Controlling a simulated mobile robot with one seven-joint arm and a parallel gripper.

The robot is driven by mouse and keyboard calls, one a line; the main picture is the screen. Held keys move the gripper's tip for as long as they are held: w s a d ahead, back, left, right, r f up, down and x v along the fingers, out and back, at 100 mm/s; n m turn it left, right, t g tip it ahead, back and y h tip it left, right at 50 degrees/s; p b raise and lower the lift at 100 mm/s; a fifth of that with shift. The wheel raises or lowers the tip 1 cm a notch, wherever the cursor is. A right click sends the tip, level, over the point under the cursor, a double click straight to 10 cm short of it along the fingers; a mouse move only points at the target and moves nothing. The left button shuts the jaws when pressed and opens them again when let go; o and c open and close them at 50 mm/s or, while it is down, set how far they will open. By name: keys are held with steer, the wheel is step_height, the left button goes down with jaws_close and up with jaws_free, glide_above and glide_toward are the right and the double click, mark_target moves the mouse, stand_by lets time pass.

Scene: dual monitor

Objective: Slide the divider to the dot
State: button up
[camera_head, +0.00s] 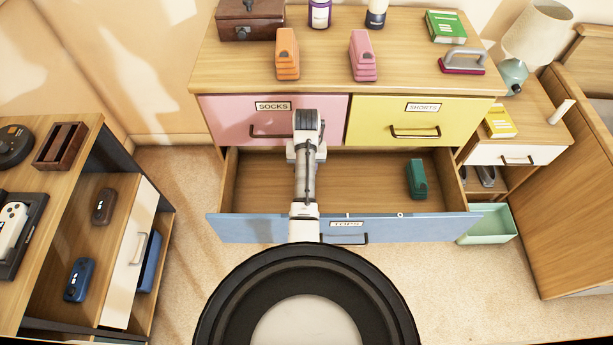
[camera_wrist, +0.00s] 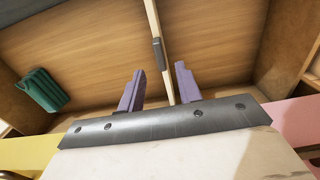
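The divider (camera_wrist: 154,28) is a thin pale wooden strip with a dark clip on it, seen in the wrist view crossing the open blue drawer (camera_head: 240,228), labelled TOPS. In the head view my arm hides it. My gripper (camera_wrist: 160,68) has two purple fingers standing apart, one on each side of the divider's line. The strip appears closer to the right finger; I cannot tell whether they touch. My arm hides the fingers in the head view. A small white dot (camera_head: 401,214) shows on the drawer's front rim, right of my arm.
A folded green item (camera_head: 417,178) lies in the drawer's right part; it shows at left in the wrist view (camera_wrist: 38,90). Shut pink (camera_head: 225,115) and yellow (camera_head: 375,120) drawers sit above. A dresser top with several objects is behind. The drawer floor between arm and green item is clear.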

step_height(320, 180, down, 6)
steer(key=shift+f, duration=0.1)
steer(key=shift+c, duration=0.3)
jaws_close()
